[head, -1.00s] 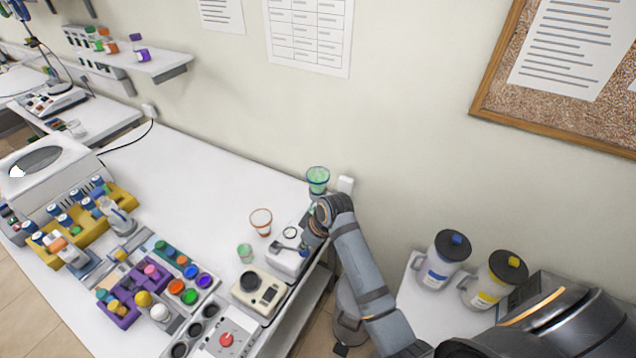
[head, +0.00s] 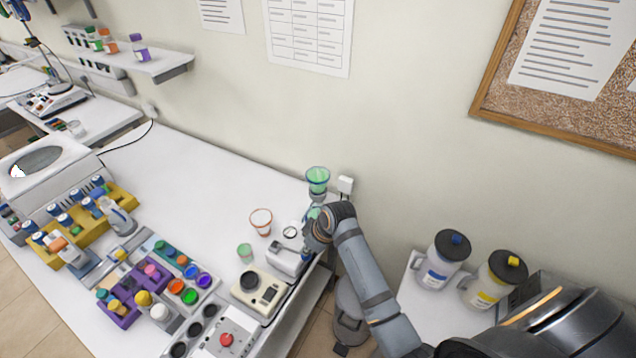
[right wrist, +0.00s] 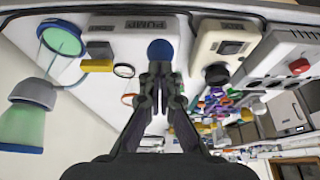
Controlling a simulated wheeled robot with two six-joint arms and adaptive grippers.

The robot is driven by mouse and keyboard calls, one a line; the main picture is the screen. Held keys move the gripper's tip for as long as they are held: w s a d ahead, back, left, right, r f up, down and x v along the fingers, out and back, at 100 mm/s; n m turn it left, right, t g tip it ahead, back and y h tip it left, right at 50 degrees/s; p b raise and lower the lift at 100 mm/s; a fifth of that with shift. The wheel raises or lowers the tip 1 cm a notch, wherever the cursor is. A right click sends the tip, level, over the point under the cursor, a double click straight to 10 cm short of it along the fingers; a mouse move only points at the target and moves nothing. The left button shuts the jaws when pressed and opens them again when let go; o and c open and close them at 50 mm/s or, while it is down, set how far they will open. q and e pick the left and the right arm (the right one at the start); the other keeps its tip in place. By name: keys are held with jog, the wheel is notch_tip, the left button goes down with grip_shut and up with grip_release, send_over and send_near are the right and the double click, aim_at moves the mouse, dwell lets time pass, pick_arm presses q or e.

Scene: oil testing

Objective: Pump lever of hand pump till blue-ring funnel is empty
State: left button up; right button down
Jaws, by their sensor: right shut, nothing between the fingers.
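The blue-ring funnel (head: 318,180) stands upright at the back right of the bench with green liquid in it. In the right wrist view it appears upside down at the lower left (right wrist: 20,128), above a grey collar and a clear vessel (right wrist: 62,55) holding some green. The white hand pump (head: 284,262), marked PUMP (right wrist: 122,42), sits at the bench's right end. A blue round knob (right wrist: 160,50), seemingly the lever's end, is just beyond my right gripper's (right wrist: 160,70) fingertips. That gripper is shut and empty; contact with the knob is unclear. My left gripper is out of view.
An orange-ring cup (head: 261,222) and a small green cup (head: 244,253) stand left of the pump. Yellow (head: 82,222) and purple (head: 128,301) racks stand farther left. Two jugs (head: 440,260) (head: 494,279) are at the right.

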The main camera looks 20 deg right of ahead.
aim_at(310, 255)
jog(key=shift+f, duration=0.1)
jog(key=shift+s+d+f, duration=0.1)
jog(key=shift+s+f, duration=0.05)
jog(key=shift+f, duration=0.55)
jog(key=shift+f, duration=0.8)
jog(key=shift+s, duration=0.1)
jog(key=shift+f, duration=0.2)
jog(key=shift+w+a+r, duration=0.2)
jog(key=shift+w+r, duration=0.1)
jog(key=shift+r, duration=1.05)
jog(key=shift+w+a+r, duration=0.15)
jog(key=shift+w+r, duration=0.15)
jog(key=shift+r, duration=1.1)
jog(key=shift+w+a+r, duration=0.2)
jog(key=shift+w+r, duration=0.1)
jog(key=shift+r, duration=1.05)
jog(key=shift+f, duration=0.15)
